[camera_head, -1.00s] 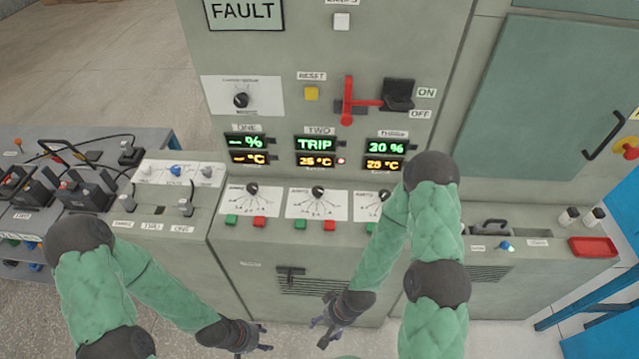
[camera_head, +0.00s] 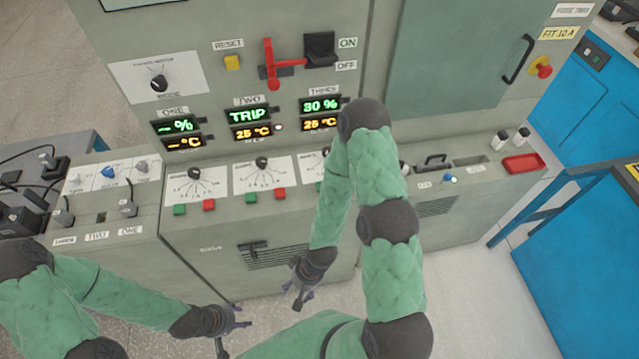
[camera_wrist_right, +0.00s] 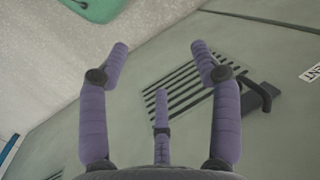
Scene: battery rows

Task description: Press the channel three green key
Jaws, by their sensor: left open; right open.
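The channel three display (camera_head: 320,104) reads 30 % with 25 °C below it. The channel three dial panel (camera_head: 309,166) lies under it, largely covered by my right forearm. Its keys, the green one included, are hidden or too covered to make out clearly. My right gripper (camera_head: 298,294) is open and empty, low in front of the cabinet's lower face, below the key row. In the right wrist view its spread fingers (camera_wrist_right: 160,60) point at the vent slots, with nothing between them. My left gripper (camera_head: 236,328) is open and empty, lower and to the left.
Channel one has a green key (camera_head: 180,210) and a red key (camera_head: 209,205); channel two has a green key (camera_head: 252,198) and a red key (camera_head: 280,193). A red lever (camera_head: 268,62) stands above the displays. A red tray (camera_head: 523,163) lies on the right ledge.

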